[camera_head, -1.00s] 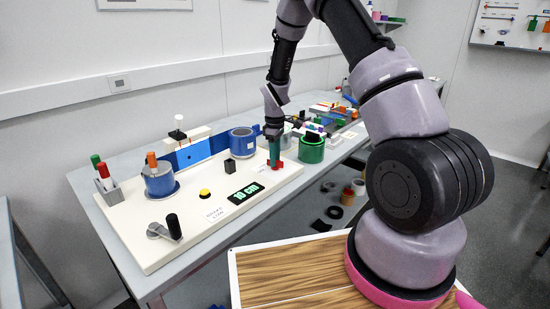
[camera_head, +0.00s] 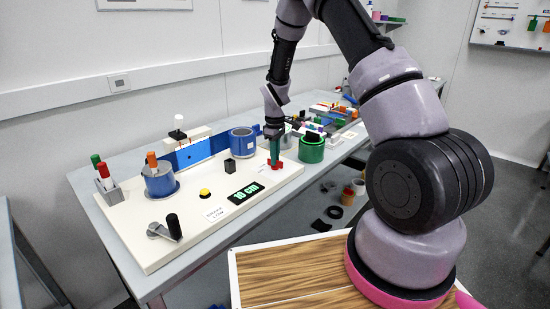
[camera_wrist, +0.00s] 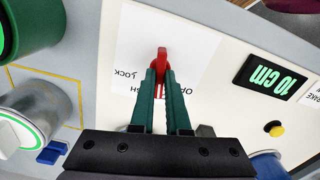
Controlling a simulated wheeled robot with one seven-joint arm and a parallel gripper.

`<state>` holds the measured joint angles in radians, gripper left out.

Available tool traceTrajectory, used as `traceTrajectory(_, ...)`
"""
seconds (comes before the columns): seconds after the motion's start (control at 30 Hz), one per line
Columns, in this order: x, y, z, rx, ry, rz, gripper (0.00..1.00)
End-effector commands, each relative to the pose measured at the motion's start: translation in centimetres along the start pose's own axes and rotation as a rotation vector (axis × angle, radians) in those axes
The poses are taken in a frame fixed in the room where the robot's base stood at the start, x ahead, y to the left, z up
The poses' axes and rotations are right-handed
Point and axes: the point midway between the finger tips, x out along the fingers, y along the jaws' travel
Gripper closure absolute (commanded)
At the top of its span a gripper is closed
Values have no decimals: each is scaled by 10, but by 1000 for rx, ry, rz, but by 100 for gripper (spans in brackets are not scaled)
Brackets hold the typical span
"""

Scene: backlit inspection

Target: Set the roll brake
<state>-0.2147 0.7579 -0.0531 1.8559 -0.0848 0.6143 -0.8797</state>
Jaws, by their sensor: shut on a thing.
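The red brake lever (camera_wrist: 162,62) stands over a white printed label (camera_wrist: 135,45) on the cream board. The label reads "LOCK" on one side, and the rest is partly covered. My gripper (camera_wrist: 162,75) points down at the lever, its green fingers shut on it with the red tip showing beyond them. In the head view my gripper (camera_head: 274,160) is at the board's right end, and red lever parts (camera_head: 279,166) show at the fingertips. The lever's base is partly hidden by the fingers.
The cream board (camera_head: 140,245) also carries a "10 cm" display (camera_head: 245,193), a yellow button (camera_head: 205,192), a crank (camera_head: 165,230), a black block (camera_head: 229,166) and blue rolls (camera_head: 160,181). A green cylinder (camera_head: 311,149) stands close right of my gripper.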

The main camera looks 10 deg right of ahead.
Motion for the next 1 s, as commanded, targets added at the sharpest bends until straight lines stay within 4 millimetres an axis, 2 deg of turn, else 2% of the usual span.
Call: traceTrajectory(1.0, -1, 0, -1, 936, 2, 1, 100)
